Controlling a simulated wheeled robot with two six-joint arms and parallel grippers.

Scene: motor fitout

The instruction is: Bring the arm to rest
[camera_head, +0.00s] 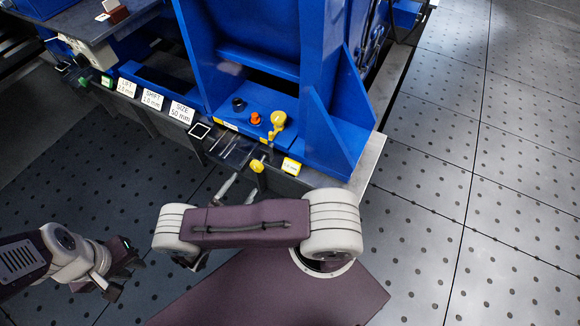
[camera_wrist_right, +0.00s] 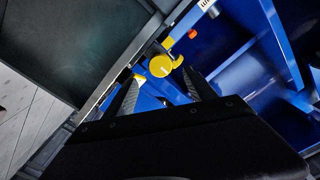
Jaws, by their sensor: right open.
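My right arm reaches in from the bottom of the head view, with its elbow bent over the floor. My right gripper (camera_head: 240,186) is at the front edge of the blue machine's bench. In the right wrist view its two grey fingers (camera_wrist_right: 163,92) stand apart with nothing between them. A round yellow knob (camera_wrist_right: 160,66) shows just beyond the fingertips; I cannot tell how far off it is. A yellow knob (camera_head: 257,166) also shows by the fingers in the head view. My left gripper (camera_head: 122,275) hangs over the dark floor at the lower left; its jaws are unclear.
The blue machine frame (camera_head: 256,80) carries a yellow lever (camera_head: 277,122), an orange knob (camera_head: 255,118) and a black knob (camera_head: 238,103). White label cards (camera_head: 182,112) line the bench edge. A grey table (camera_head: 90,22) stands at the back left. The floor (camera_head: 480,200) at right is clear.

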